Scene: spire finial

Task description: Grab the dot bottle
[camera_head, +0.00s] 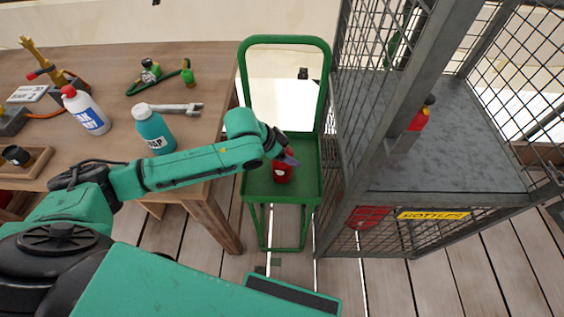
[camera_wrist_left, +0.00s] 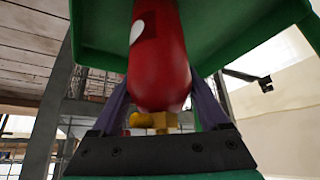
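The dot bottle (camera_head: 283,174) is red and stands on the green cart's shelf. In the left wrist view the bottle (camera_wrist_left: 160,55) has a white mark on its side and a yellow piece at the end nearest my palm. My left gripper (camera_head: 289,159) is at the bottle's upper end. In the wrist view the left gripper's purple fingers (camera_wrist_left: 160,90) lie on both sides of the bottle, with no clear gap. Whether they press on it I cannot tell. The fingertips are partly hidden. My right gripper is not in view.
The green cart (camera_head: 250,210) stands between a wooden table (camera_head: 105,60) and a wire cage (camera_head: 450,170). A teal bottle (camera_head: 153,130), a white bottle (camera_head: 86,110) and a wrench (camera_head: 178,108) are on the table. A red and yellow bottle (camera_head: 418,120) stands in the cage.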

